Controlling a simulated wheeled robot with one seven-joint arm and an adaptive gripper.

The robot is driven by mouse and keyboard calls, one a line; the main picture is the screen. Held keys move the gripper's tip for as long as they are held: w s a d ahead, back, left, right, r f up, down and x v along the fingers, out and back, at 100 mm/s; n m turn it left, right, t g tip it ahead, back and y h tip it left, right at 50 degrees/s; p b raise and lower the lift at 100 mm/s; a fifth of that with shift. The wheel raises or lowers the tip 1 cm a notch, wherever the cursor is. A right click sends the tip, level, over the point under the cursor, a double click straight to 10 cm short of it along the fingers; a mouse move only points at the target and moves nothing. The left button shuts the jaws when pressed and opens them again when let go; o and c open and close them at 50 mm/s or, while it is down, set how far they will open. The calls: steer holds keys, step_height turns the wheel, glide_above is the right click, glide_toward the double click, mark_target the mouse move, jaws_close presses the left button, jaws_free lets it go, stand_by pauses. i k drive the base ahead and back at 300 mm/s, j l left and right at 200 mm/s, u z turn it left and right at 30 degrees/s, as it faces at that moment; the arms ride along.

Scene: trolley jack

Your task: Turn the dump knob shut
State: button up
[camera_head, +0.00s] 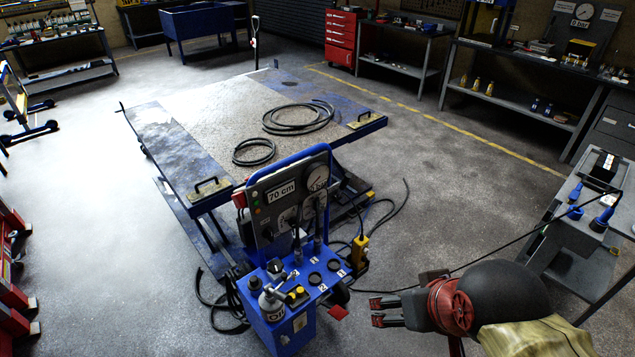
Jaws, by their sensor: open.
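A blue control cart (290,325) stands in the lower middle, in front of a lift table (205,115). Its upright dark panel (270,220) bears a "70 cm" sign, a round pressure gauge (317,177) and a smaller dial (288,217). The cart's top carries a black knob (254,284), a yellow knob (299,291), a grey bottle (271,305) and dark round sockets. I cannot tell which knob is the dump knob, or how it is turned. My gripper (376,311) is open and empty, right of the cart and apart from it, its fingers pointing left.
Black hoses (300,120) lie on the table and on the floor beside the cart. A yellow pendant (360,248) is at the cart's right. A grey bench (575,235) with blue connectors stands at right. Open floor (440,200) lies between bench and table.

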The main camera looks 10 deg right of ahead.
mark_target(275, 267)
steer(key=i+l+u, duration=0.35)
steer(key=i+l, duration=0.15)
steer(key=i, duration=0.25)
steer(key=i+l+u, duration=0.35)
steer(key=i+l, duration=0.35)
